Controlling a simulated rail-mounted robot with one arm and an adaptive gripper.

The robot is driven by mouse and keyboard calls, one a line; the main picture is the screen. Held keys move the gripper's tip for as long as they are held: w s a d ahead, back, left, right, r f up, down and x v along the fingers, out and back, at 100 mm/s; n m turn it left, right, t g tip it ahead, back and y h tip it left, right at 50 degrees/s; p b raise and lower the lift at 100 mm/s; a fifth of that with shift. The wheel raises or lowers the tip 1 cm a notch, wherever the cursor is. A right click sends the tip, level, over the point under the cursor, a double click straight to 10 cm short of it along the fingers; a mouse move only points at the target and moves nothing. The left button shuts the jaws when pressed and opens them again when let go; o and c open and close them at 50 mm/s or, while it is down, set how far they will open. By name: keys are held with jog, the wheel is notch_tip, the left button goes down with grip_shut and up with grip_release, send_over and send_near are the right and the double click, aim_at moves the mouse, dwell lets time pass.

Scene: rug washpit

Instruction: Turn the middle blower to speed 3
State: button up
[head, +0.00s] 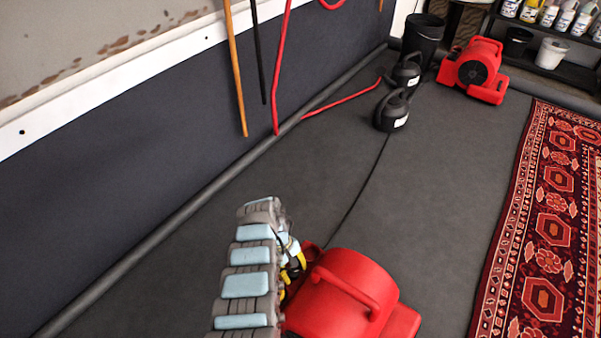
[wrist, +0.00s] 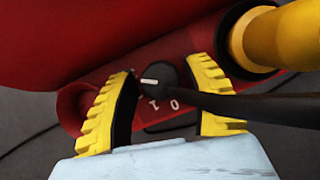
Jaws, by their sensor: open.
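A red blower (head: 350,295) with a loop handle stands on the floor at the bottom of the head view, beside my gripper. In the wrist view its red panel (wrist: 195,112) carries a dark knob (wrist: 160,72) with a short white pointer mark. The digits 0 and 1 show upside down below the knob; other digits are unclear or hidden. The pointer does not clearly line up with a digit. My gripper (wrist: 160,98) is open, its yellow ribbed fingers on either side of the knob. I cannot tell whether they touch it. In the head view my arm hides part of the gripper.
A second red blower (head: 475,72) stands at the far end. Black jugs (head: 392,112) and a black bin (head: 422,38) are near it. A patterned rug (head: 550,230) lies at right. A dark cable (head: 368,185) crosses the floor.

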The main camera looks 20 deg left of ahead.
jog(key=n+t+p, duration=0.1)
jog(key=n+p, duration=0.1)
jog(key=n+t+p, duration=0.1)
jog(key=n+p, duration=0.1)
jog(key=n, duration=0.1)
jog(key=shift+s+r+h, duration=0.1)
jog(key=shift+s+h, duration=0.05)
jog(key=shift+h, duration=0.15)
jog(key=n+t+p, duration=0.1)
jog(key=n, duration=0.1)
jog(key=shift+a+n, duration=0.1)
jog(key=shift+n, duration=0.6)
jog(key=shift+f, duration=0.2)
jog(key=shift+n+b, duration=0.4)
jog(key=shift+f+n+t+b, duration=0.1)
jog(key=shift+n+t+b, duration=0.65)
jog(key=shift+b, duration=1.6)
